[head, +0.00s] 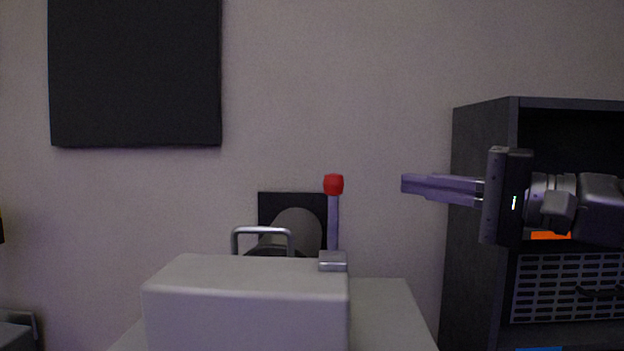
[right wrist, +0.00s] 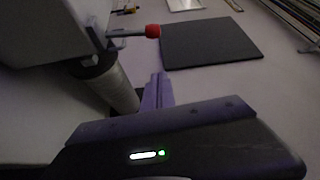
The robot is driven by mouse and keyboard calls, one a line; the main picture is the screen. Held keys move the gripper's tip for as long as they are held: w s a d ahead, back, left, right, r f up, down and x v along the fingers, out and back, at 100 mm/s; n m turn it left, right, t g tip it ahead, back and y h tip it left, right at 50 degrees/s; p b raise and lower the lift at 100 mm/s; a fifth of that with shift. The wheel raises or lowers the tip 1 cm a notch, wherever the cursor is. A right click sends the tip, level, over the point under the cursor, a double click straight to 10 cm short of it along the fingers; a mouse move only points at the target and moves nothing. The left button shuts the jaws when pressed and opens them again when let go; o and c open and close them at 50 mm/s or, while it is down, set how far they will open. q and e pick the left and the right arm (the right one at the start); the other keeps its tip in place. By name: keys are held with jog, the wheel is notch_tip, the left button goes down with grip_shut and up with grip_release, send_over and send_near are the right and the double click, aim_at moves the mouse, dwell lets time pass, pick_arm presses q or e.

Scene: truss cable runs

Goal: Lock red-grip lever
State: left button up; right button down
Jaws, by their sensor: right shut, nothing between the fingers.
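The lever with a red grip (head: 333,184) stands upright on a small grey mount at the right rear edge of a pale box (head: 245,300). The red grip also shows in the right wrist view (right wrist: 152,31), at the end of its thin lever arm. My right gripper (head: 404,184) is shut and empty, to the right of the red grip at about the same height in the head view. In the right wrist view its fingers (right wrist: 158,76) point toward the lever, with a visible gap to the grip. My left gripper is out of view.
A dark shelf unit (head: 480,180) stands at the right, behind my right arm. A black panel (head: 135,72) hangs on the wall. Space between gripper and lever looks clear.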

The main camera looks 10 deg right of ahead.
aim_at(333, 211)
jog(key=w+a+p, duration=0.3)
jog(key=a, duration=0.5)
jog(key=shift+a, duration=0.25)
dwell(0.4)
jog(key=shift+r, duration=0.1)
